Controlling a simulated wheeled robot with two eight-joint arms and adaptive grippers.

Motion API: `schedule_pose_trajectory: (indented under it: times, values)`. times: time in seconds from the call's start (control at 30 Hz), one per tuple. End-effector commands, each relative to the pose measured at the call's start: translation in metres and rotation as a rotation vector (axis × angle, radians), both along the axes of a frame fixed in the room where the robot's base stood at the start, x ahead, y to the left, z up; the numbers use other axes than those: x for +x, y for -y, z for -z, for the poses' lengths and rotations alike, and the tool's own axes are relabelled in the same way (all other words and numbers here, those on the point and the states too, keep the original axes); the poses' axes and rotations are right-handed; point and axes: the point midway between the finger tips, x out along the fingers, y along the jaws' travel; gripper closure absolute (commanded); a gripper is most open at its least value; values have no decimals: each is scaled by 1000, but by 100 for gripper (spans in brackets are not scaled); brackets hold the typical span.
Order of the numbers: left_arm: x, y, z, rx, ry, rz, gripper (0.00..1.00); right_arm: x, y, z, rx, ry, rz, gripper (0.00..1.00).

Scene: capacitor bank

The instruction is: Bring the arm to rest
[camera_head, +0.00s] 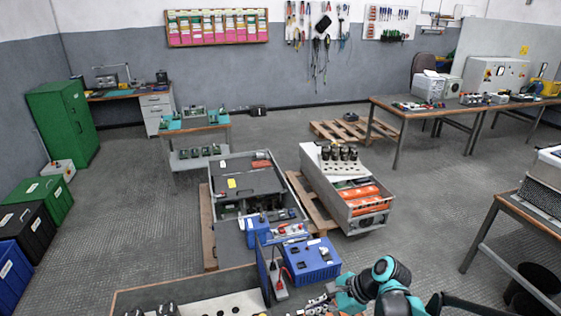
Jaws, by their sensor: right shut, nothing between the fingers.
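My right arm, teal and black, comes in at the bottom edge, right of centre. My right gripper (318,303) is low in the picture, just in front of the blue box (312,262). It is shut and holds nothing. It is small and partly cut off by the bottom edge. My left gripper is not in view.
Left of my right gripper is a tray with a white perforated plate (222,305). Beyond stand an open grey cabinet (228,170) and a unit with orange parts (350,195), on wooden pallets. A wooden table (518,211) is at right.

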Motion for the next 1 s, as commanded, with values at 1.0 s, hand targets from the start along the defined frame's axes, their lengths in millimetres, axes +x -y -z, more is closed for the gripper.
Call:
schedule_pose_trajectory:
  times: [1.0]
  values:
    - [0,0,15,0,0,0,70,-112,77,-53,-1136,835,-1313,100]
